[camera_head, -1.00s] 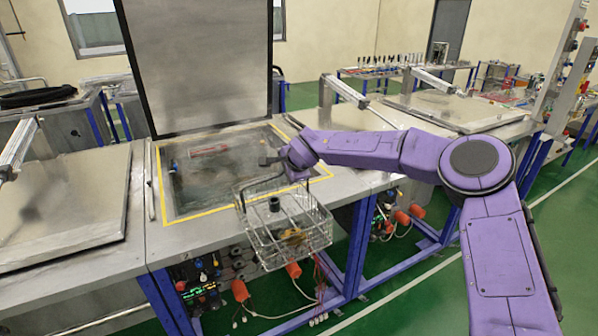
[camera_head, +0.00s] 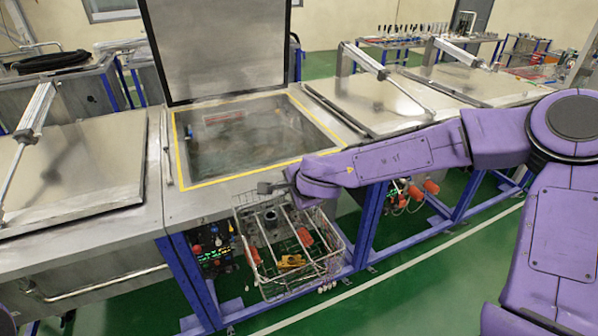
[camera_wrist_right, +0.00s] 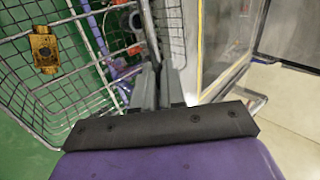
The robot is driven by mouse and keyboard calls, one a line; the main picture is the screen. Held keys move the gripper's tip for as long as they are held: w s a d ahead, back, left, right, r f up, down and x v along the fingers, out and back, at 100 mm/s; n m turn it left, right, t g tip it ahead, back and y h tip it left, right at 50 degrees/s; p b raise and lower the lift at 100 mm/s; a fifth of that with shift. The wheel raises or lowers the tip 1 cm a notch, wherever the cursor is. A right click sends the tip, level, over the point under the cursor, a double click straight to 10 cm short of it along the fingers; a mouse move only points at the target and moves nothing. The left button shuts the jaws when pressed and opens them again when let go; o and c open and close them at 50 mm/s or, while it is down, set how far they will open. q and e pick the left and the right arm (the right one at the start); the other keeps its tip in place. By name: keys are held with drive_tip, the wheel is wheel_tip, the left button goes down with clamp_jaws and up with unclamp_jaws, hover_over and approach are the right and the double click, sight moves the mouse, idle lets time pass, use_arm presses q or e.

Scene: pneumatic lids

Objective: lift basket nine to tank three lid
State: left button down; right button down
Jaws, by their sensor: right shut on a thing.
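My right gripper (camera_head: 272,187) is shut on the handle of a wire basket (camera_head: 318,264). The basket hangs in front of the tank row, below the worktop edge. It holds a yellow, brass-like part (camera_head: 290,261) and a dark ring-shaped part (camera_head: 270,217). In the right wrist view, the fingers (camera_wrist_right: 158,85) are closed at the basket's rim or handle, and the brass part (camera_wrist_right: 44,50) lies left. Closed metal lids stand at right, a nearer one (camera_head: 375,103) and a farther one (camera_head: 460,82). I cannot read which is tank three. My left gripper is out of view.
A tank (camera_head: 250,135) with a yellow border stands open, its lid (camera_head: 215,50) raised behind. Another closed lid (camera_head: 75,165) is at left. Pneumatic cylinders (camera_head: 363,58) rise over the lids. Blue frame legs (camera_head: 370,225) stand behind the basket. Green floor (camera_head: 430,285) is clear in front.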

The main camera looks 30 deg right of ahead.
drive_tip(key=s+a+f, duration=0.1)
drive_tip(key=s+a, duration=0.5)
drive_tip(key=s, duration=0.1)
drive_tip(key=shift+f, duration=0.15)
drive_tip(key=shift+w+d, duration=0.1)
